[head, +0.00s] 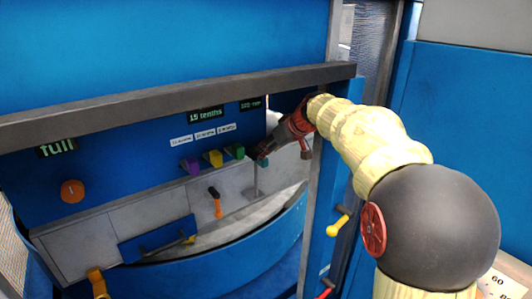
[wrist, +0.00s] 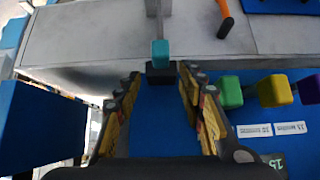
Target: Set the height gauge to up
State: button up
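My gripper (head: 276,148) reaches to the blue panel from the right. In the wrist view my gripper (wrist: 158,82) has its two fingers spread apart, with nothing held between them. A teal knob (wrist: 160,52) on a grey stem sits just past the fingertips, roughly centred between them, with a dark block (wrist: 160,74) on its near side. The teal knob (head: 263,162) also shows in the head view, beside the fingertips. No readable label names the height gauge, so I cannot tell surely that this knob belongs to it.
Purple (head: 191,166), yellow (head: 215,158) and green (head: 236,151) knobs stand left of my gripper under small labels. An orange-handled lever (head: 216,204) is below them. An orange dial (head: 72,191) is at the far left. A grey beam (head: 180,95) crosses above; a blue post stands right.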

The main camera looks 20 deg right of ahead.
jog(key=p+x, duration=0.1)
jog(key=x, duration=0.6)
jog(key=shift+c, duration=0.5)
grip_shut()
dwell(0.4)
